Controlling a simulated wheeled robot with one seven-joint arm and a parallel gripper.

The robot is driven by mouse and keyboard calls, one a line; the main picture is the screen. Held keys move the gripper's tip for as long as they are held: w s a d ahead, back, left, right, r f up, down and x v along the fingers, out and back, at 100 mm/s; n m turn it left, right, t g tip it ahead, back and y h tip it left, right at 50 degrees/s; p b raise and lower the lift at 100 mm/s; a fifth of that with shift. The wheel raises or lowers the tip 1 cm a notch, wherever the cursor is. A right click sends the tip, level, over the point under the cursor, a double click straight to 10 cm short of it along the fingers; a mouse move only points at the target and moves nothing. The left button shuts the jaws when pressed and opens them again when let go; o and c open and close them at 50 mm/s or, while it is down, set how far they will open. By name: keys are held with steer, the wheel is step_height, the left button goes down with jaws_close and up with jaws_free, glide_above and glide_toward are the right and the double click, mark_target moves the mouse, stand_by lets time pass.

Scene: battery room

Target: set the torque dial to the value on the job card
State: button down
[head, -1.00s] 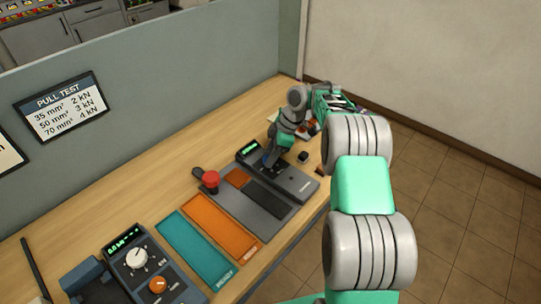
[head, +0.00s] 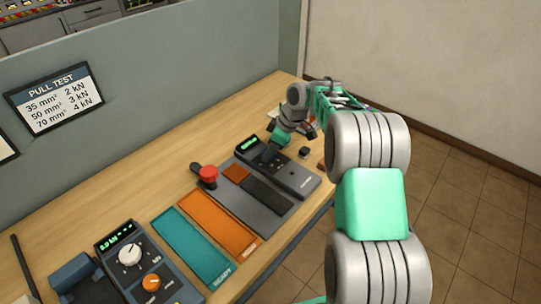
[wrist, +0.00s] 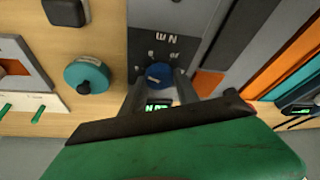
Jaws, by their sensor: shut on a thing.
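The torque dial is a blue round knob (wrist: 158,73) on a dark tester face marked "N m", which appears upside down in the wrist view. My gripper (wrist: 158,88) has its two fingers on either side of the knob and is shut on it. A lit green display (wrist: 158,105) shows below the knob, partly covered by my gripper; its value is not readable. In the head view the dark tester (head: 299,181) lies on the bench, with its green display (head: 247,142) at the far end. My gripper (head: 268,155) reaches down onto its face. No job card is readable.
A red knob (head: 208,171) stands beside the tester. Orange (head: 215,222) and teal (head: 190,246) strips lie nearer, then a unit with white (head: 131,254) and orange dials. A "PULL TEST" sign (head: 55,97) hangs on the partition.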

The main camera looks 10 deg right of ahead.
steer(key=m+b, duration=0.1)
steer(key=m, duration=0.1)
steer(key=m+t+h+b, duration=0.1)
steer(key=m+b, duration=0.1)
steer(key=m, duration=0.1)
steer(key=shift+s+a+f+m+t+h, duration=0.1)
steer(key=shift+a+f+m+t+h, duration=0.1)
steer(key=shift+m+t+h, duration=0.1)
steer(key=m+b, duration=0.1)
steer(key=m, duration=0.1)
steer(key=m+h+b, duration=0.1)
steer(key=m, duration=0.1)
steer(key=shift+a+r+t+h, duration=0.1)
steer(key=shift+r+t+h, duration=0.05)
steer(key=shift+t+h, duration=0.15)
steer(key=m+h, duration=0.1)
steer(key=m, duration=0.2)
steer(key=m+h, duration=0.1)
steer(key=m, duration=0.1)
steer(key=shift+a+r+m, duration=0.1)
steer(key=shift+a+m, duration=0.1)
steer(key=shift+m, duration=0.2)
steer(key=shift+m+g+h, duration=0.5)
steer(key=shift+m+h, duration=0.3)
steer(key=shift+m, duration=1.2)
steer(key=shift+p, duration=0.3)
steer(key=c, duration=0.9)
jaws_free()
